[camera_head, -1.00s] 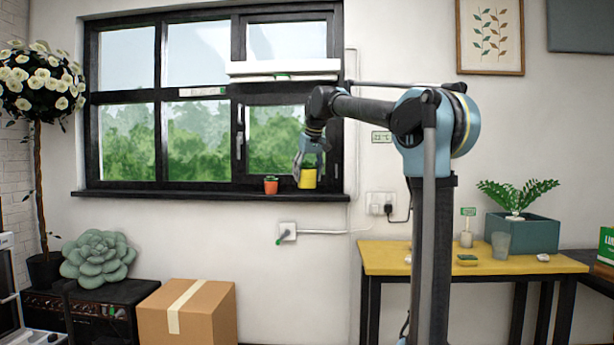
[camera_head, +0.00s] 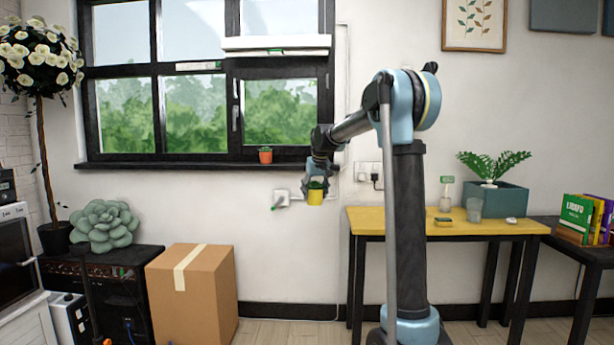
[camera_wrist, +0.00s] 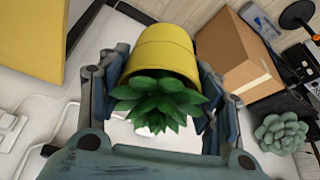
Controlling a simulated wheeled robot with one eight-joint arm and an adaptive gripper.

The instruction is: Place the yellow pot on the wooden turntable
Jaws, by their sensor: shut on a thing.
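The yellow pot (camera_head: 315,197) holds a green succulent. My gripper (camera_head: 317,185) is shut on it and holds it in the air, below the window sill and left of the yellow table. In the wrist view the yellow pot (camera_wrist: 158,55) sits between the two fingers, with its green leaves toward the palm. The pot looks roughly upright in the head view. I cannot make out a wooden turntable in either view.
A cardboard box (camera_head: 205,300) stands on the floor.

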